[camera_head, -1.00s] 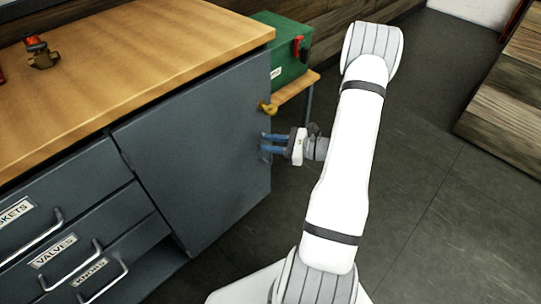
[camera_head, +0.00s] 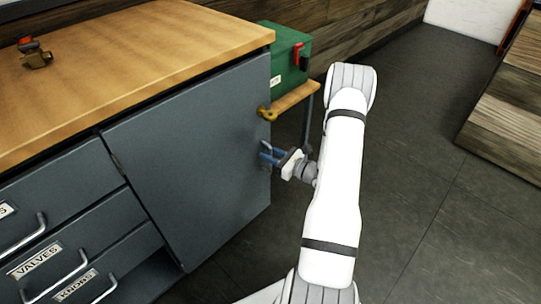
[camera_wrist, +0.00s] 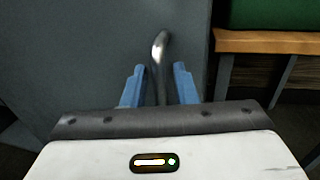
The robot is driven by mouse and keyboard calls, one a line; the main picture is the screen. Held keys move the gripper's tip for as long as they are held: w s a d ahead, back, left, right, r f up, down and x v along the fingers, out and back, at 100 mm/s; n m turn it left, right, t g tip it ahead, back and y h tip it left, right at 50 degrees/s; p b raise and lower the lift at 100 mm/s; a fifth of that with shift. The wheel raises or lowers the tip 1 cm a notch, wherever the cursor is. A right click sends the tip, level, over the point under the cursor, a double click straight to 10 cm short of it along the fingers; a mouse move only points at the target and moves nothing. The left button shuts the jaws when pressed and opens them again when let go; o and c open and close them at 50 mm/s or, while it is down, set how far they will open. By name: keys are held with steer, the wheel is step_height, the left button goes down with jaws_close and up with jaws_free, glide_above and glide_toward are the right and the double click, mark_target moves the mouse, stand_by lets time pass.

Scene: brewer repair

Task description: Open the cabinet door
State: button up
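The grey cabinet door (camera_head: 190,150) fills the middle of the head view, below the wooden worktop. It looks closed or nearly so; I cannot tell if there is a small gap. Its metal handle (camera_wrist: 160,60) stands upright in the wrist view, near the door's right edge. My gripper (camera_wrist: 159,80) has its two blue fingers on either side of the handle, with space showing between each finger and the bar. In the head view my gripper (camera_head: 269,153) is at the door's right edge, partly overlapping the handle.
Drawers with labels, such as the VALVES drawer (camera_head: 45,265), are left of the door. A green box (camera_head: 288,55) sits on a small wooden stand (camera_head: 297,97) behind the right edge. Floor (camera_head: 420,200) is clear at right.

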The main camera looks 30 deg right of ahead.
steer(key=shift+c, duration=0.3)
jaws_close()
stand_by(0.3)
